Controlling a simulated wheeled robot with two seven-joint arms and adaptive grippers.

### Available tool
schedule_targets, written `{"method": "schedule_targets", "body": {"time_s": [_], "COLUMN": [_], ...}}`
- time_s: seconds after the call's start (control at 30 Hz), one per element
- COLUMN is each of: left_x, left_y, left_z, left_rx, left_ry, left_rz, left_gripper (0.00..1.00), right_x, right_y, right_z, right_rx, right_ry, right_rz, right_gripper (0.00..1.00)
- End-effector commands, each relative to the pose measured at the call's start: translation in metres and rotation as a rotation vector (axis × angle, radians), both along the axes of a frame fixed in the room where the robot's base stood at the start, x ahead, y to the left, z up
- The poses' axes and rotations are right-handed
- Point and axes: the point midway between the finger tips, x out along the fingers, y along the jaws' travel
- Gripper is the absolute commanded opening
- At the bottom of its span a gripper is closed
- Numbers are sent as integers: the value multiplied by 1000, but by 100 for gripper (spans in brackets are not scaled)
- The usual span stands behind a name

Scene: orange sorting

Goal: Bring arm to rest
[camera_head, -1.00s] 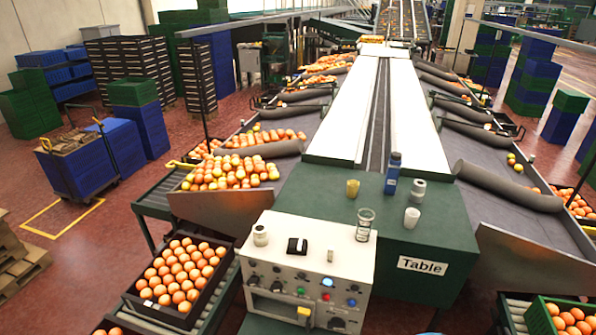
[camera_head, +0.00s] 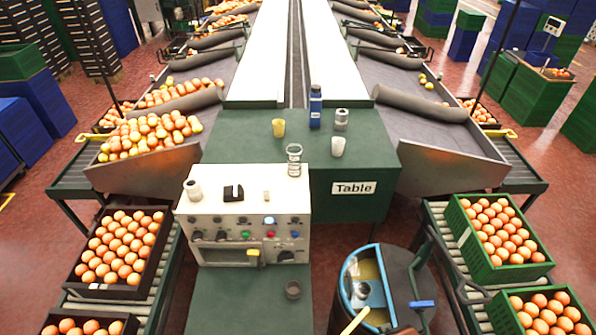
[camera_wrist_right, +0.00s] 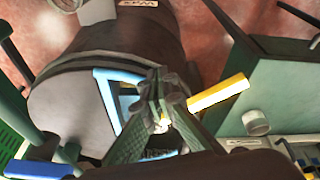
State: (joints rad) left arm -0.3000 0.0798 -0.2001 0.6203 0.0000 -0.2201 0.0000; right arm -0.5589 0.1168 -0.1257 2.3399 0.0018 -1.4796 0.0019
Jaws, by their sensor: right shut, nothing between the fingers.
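My right gripper (camera_wrist_right: 160,90) shows in the right wrist view. Its two fingers are together with nothing held between them. It is over a dark barrel (camera_wrist_right: 75,105), whose blue frame (camera_wrist_right: 108,100) and a yellow handle (camera_wrist_right: 218,93) show beside the fingers. I cannot tell whether the fingers touch any of these. In the head view the barrel (camera_head: 404,278) stands at the bottom, right of the green table (camera_head: 240,305). I cannot make out either gripper in the head view. My left gripper is not in view.
A control panel (camera_head: 222,217) stands left of the barrel. Behind it, the green table top (camera_head: 240,135) carries a blue bottle (camera_head: 315,108), cups and a glass beaker (camera_head: 294,160). A black crate (camera_head: 80,285) and green crates (camera_head: 483,270) of oranges rest on side rollers.

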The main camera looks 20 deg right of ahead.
Motion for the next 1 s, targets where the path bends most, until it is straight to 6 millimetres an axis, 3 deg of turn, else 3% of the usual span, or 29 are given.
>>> {"method": "schedule_targets", "body": {"time_s": [0.37,0.57,0.8,1.0], "left_x": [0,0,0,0], "left_y": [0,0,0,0], "left_z": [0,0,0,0], "left_rx": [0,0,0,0], "left_ry": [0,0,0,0], "left_rz": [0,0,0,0], "left_gripper": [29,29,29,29], "right_x": [5,-14,-73,-146], "right_y": [4,10,15,16], "right_z": [-101,-203,-318,-386], "right_rx": [9,19,27,32], "right_ry": [41,83,134,177], "right_rz": [16,35,61,83], "right_gripper": [0,0,0,0]}}
